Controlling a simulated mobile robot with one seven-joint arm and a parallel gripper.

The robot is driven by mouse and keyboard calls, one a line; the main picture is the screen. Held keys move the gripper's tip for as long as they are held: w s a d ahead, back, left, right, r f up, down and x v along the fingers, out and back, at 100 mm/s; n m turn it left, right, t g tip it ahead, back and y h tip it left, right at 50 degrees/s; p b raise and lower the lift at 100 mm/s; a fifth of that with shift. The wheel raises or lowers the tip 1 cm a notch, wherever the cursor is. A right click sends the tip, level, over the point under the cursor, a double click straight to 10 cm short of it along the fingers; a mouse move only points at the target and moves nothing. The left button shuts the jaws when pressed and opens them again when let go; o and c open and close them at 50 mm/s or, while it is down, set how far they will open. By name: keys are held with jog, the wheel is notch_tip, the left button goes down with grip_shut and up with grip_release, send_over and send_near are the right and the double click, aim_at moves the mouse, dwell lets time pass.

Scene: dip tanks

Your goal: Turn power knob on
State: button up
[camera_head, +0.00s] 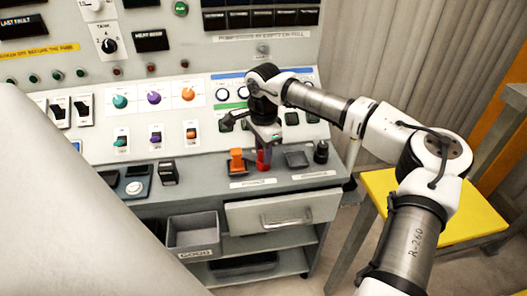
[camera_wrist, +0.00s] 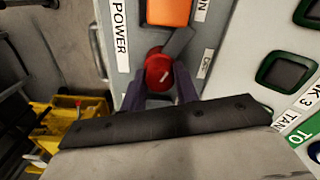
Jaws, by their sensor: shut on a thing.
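Which way the knob's mark counts as on cannot be told.
An orange switch (camera_head: 237,162) is close to the left of the knob. A grey block (camera_head: 296,159) and a black knob (camera_head: 321,152) are to the right. A drawer (camera_head: 283,213) is below the ledge. A yellow stool (camera_head: 462,210) stands at the right.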

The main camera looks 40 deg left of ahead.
jog(key=n, duration=0.5)
jog(key=shift+n, duration=0.3)
dwell(0.4)
jog(key=o, duration=1)
notch_tip(320, 180, up, 14)
jog(key=shift+f+b, duration=0.1)
jog(key=shift+b, duration=0.45)
